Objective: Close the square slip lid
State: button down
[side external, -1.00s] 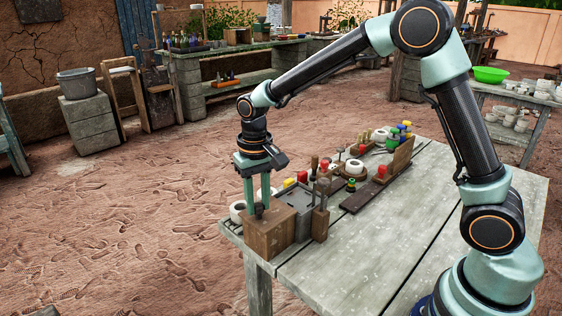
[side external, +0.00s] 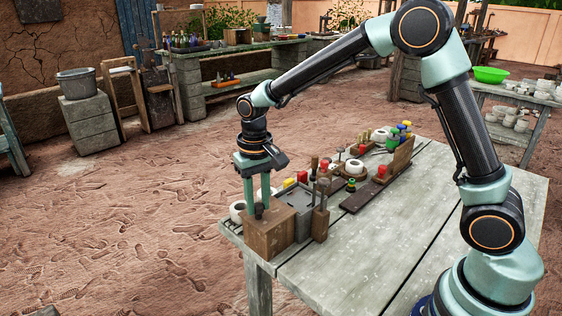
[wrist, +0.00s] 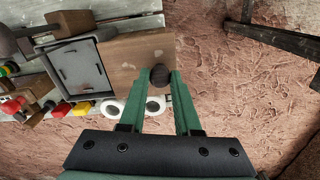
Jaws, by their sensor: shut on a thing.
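A dark round knob (wrist: 160,75) sits between my gripper's fingertips (wrist: 163,72) in the wrist view. It stands over the brown wooden block (wrist: 135,64). My gripper (side external: 258,205) is shut on this knob and points down in the side view, just above the wooden block's top (side external: 268,224). A grey square box (wrist: 80,74) with an open top stands right beside the block; it also shows in the side view (side external: 298,202). I cannot make out a separate lid plate under the knob.
Two white rolls (wrist: 110,108) lie by the block. A wooden holder with tools (side external: 320,222) stands at the box's near side. Coloured jars and bowls crowd the table behind. The near part of the grey table (side external: 370,258) is clear.

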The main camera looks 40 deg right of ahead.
jog(key=d, duration=1.1)
jog(key=shift+r, duration=0.1)
jog(key=c, duration=0.6)
grip_release()
notch_tip(320, 180, up, 12)
